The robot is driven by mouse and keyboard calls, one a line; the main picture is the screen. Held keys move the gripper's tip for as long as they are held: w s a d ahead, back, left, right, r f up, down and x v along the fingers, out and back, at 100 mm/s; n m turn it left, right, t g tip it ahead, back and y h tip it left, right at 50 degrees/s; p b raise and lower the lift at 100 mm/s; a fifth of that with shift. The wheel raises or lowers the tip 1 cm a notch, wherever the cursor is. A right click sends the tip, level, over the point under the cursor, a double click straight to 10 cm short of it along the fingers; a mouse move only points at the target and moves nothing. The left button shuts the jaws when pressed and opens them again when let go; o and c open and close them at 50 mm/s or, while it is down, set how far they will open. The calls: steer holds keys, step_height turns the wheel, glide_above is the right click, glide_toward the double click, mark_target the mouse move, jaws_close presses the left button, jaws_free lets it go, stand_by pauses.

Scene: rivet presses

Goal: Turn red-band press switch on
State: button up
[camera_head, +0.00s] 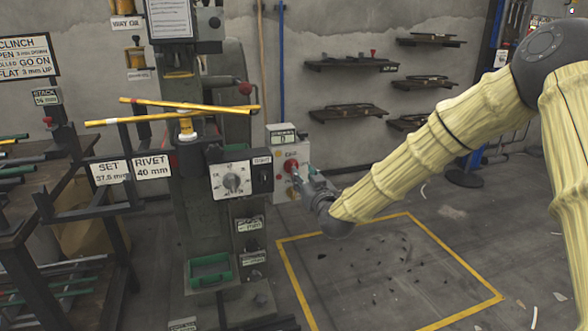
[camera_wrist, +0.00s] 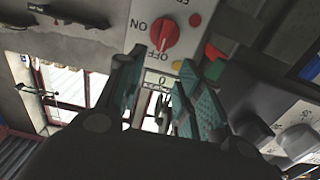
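The press switch is a red rotary knob on a pale control box (camera_head: 282,150), on the right side of the grey press (camera_head: 190,215). In the wrist view the red knob (camera_wrist: 165,36) stands just beyond my fingertips, with an upside-down ON label to its left. My gripper (camera_head: 303,181) is in front of the box, partly covering the knob (camera_head: 291,169) in the head view. In the wrist view its teal-padded fingers (camera_wrist: 160,75) are apart and empty. I cannot make out a red band clearly.
A dial box (camera_head: 232,180) sits left of the switch box. Yellow-outlined floor (camera_head: 390,262) to the right is clear except for small debris.

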mark_target(294, 163)
steer(key=b+x, duration=0.2)
steer(key=x, duration=0.7)
steer(key=shift+w+a+f, duration=0.15)
steer(key=shift+w, duration=0.2)
steer(key=shift+c, duration=0.2)
jaws_close()
